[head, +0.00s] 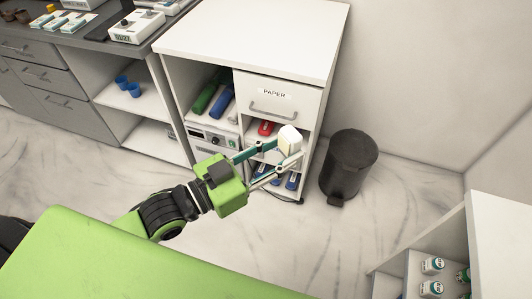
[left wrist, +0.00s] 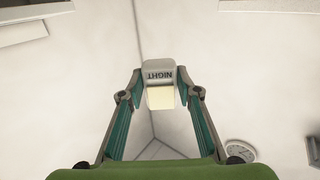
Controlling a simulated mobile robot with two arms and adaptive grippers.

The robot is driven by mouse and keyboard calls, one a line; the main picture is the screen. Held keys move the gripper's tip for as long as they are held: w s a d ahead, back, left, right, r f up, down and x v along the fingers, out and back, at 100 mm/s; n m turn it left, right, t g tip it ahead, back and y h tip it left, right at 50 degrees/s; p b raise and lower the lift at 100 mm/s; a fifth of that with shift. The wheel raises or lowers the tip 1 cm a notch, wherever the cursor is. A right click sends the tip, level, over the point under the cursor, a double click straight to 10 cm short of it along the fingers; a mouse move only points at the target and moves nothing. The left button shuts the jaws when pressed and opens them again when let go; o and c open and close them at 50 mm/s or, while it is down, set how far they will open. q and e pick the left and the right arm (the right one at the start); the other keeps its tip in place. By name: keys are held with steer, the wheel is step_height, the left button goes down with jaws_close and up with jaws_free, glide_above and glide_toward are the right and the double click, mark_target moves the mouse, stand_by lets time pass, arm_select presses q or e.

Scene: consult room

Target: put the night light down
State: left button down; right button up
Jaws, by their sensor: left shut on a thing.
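The night light (head: 289,140) is a small white block. In the left wrist view the night light (left wrist: 159,84) shows the word NIGHT, upside down, above a cream panel. My left gripper (head: 284,152) is shut on it, with one finger on each side. In the left wrist view the fingertips of my left gripper (left wrist: 160,92) touch its sides. In the head view it is held in the air in front of the white cabinet. My right gripper is not in view.
The white cabinet (head: 250,40) has a bare top, a PAPER drawer (head: 275,95) and filled shelves. A black bin (head: 349,165) stands right of it. A grey counter (head: 85,35) with boxes is at left. A green padded surface (head: 110,265) fills the lower left. Open shelving (head: 500,235) is at right.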

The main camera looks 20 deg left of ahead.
mark_target(302, 145)
arm_select(q)
steer(key=shift+w+d+r+m+g+h, duration=0.25)
steer(key=shift+w+d+m+g+h, duration=0.05)
steer(key=shift+d+m+g+h, duration=0.35)
steer(key=shift+w+d+r+m+g+h, duration=0.2)
steer(key=shift+w+d+m+g+h, duration=0.3)
steer(key=shift+d, duration=0.3)
steer(key=shift+w+d+r+m+g+h, duration=0.15)
steer(key=shift+d+r+m+g+h, duration=0.1)
steer(key=shift+d+m+g+h, duration=0.35)
steer(key=shift+w+d+r+m+g+h, duration=0.15)
steer(key=shift+w+d+m+g+h, duration=0.05)
steer(key=shift+d+g, duration=0.2)
steer(key=shift+w+d+r+m+g+h, duration=0.1)
steer(key=shift+w+d+m+g+h, duration=0.05)
steer(key=shift+d+g, duration=0.25)
steer(key=shift+w+d+m+g, duration=0.2)
steer(key=shift+d+m+g, duration=0.1)
steer(key=shift+d+g, duration=0.05)
